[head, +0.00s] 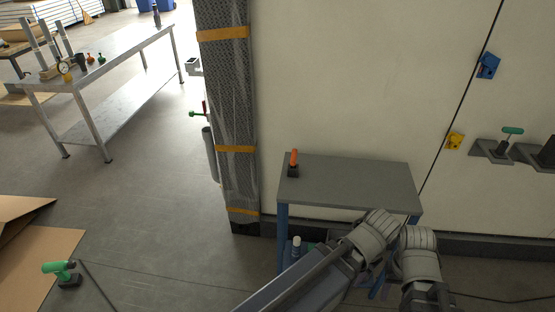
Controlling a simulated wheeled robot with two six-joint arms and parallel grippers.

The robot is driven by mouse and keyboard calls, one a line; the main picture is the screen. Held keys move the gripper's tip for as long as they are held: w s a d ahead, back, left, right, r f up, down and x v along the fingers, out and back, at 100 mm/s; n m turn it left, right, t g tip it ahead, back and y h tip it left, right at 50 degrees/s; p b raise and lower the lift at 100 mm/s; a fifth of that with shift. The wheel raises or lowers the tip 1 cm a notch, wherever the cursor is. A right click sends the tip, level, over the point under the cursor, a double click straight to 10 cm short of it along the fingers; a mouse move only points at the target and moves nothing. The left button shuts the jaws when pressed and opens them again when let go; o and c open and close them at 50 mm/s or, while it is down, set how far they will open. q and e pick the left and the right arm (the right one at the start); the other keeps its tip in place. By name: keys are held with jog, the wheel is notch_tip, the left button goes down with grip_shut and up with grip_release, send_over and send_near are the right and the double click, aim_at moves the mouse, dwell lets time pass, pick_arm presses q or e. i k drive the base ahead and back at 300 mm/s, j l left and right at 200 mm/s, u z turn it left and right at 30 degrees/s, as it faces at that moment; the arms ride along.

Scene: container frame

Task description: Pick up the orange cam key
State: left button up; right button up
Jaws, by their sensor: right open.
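The orange cam key (294,157) stands upright in a small dark block near the left end of a small grey table (350,186). Nothing holds it and its orange handle is clear to view. My right arm reaches in from the bottom, with its joints in front of the table's right front corner. My right gripper (427,297) is low at the bottom right, below the tabletop and well apart from the key. It is open, but its fingertips are hard to make out. My left gripper is not in view.
A wrapped column (229,110) stands left of the table against a pale wall. Grey wall shelves (494,150) at the right carry a green-handled tool. A metal workbench (105,75) stands at far left. The tabletop is otherwise clear.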

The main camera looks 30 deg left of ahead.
aim_at(293, 162)
jog(key=u, duration=3.45)
jog(key=i+u, duration=0.3)
jog(key=i+z, duration=0.8)
jog(key=i, duration=0.15)
jog(key=i+j+z, duration=0.25)
jog(key=i+z, duration=0.15)
jog(key=i+l+z, duration=0.1)
jog(key=i+z, duration=0.15)
jog(key=z, duration=0.25)
jog(key=i+z, duration=0.25)
jog(key=z, duration=0.25)
jog(key=i+z, duration=0.25)
jog(key=z, duration=0.25)
jog(key=i+j+z, duration=0.25)
jog(key=z, duration=0.25)
jog(key=i+l+z, duration=0.1)
jog(key=z, duration=0.25)
jog(key=i+z, duration=0.5)
jog(key=z, duration=1.25)
